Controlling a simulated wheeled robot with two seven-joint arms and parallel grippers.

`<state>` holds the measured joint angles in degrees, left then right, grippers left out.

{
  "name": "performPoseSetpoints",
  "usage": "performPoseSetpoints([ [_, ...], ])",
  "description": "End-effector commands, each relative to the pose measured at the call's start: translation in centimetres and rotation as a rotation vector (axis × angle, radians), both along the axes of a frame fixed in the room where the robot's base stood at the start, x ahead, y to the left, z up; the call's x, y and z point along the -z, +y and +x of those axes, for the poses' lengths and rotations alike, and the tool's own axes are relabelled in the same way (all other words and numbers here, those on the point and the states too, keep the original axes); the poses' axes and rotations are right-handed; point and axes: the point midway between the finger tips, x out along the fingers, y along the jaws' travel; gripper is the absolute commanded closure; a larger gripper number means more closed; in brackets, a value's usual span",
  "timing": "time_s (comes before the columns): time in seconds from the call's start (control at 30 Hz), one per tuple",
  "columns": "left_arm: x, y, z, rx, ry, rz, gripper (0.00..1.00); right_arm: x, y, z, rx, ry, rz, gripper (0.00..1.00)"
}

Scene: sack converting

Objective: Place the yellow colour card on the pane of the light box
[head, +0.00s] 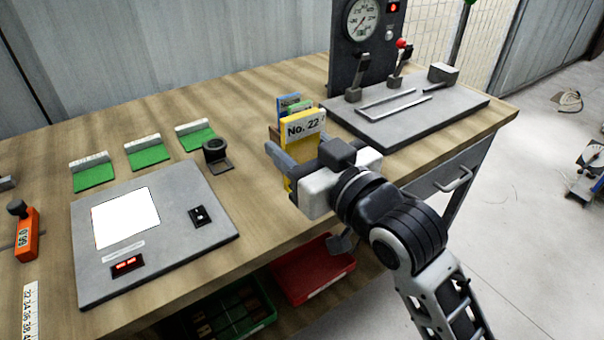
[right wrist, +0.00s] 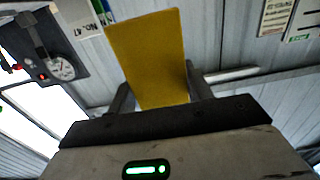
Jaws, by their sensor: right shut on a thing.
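The yellow colour card (head: 306,143) carries a white label reading "No. 22" and stands upright in my right gripper (head: 290,165). The right gripper is shut on the card, near the card rack on the right part of the bench. In the right wrist view the yellow card (right wrist: 155,58) rises between the two fingers (right wrist: 158,92). The light box (head: 170,270) lies flat at the left of the bench, with a bare, lit white pane (head: 126,217). The gripper is well to the right of the pane. My left gripper is not in view.
Blue and green cards (head: 288,106) stand behind the yellow card. Several green pads (head: 147,154) and a black loupe-like stand (head: 216,154) lie behind the light box. A grey gauge press (head: 420,112) stands at right. A red bin (head: 312,268) is below the bench's front edge.

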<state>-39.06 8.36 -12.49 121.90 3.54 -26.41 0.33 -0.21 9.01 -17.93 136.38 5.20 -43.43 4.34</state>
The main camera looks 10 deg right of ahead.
Motion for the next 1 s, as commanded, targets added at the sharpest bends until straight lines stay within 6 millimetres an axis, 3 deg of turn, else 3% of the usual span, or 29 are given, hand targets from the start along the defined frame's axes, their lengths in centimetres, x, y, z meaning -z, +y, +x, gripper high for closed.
performPoseSetpoints([
  [0.17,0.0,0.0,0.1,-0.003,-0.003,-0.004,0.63,1.9,-1.3,4.4,0.003,-0.001,-0.002,0.72],
  [0.23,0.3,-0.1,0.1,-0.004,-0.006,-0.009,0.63,3.7,-1.5,5.4,0.002,0.001,-0.002,0.72],
  [0.4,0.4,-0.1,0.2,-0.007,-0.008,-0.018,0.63,6.1,-2.1,7.4,0.002,-0.001,0.001,0.72],
  [0.57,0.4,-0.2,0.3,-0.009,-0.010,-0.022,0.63,7.0,-2.3,8.2,0.002,-0.003,0.001,0.72],
  [0.8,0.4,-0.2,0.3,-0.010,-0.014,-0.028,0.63,10.2,-2.4,8.6,0.002,0.001,0.002,0.72],
  [1.0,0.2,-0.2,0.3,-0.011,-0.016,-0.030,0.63,10.5,-2.4,8.6,0.001,-0.003,0.002,0.72],
])
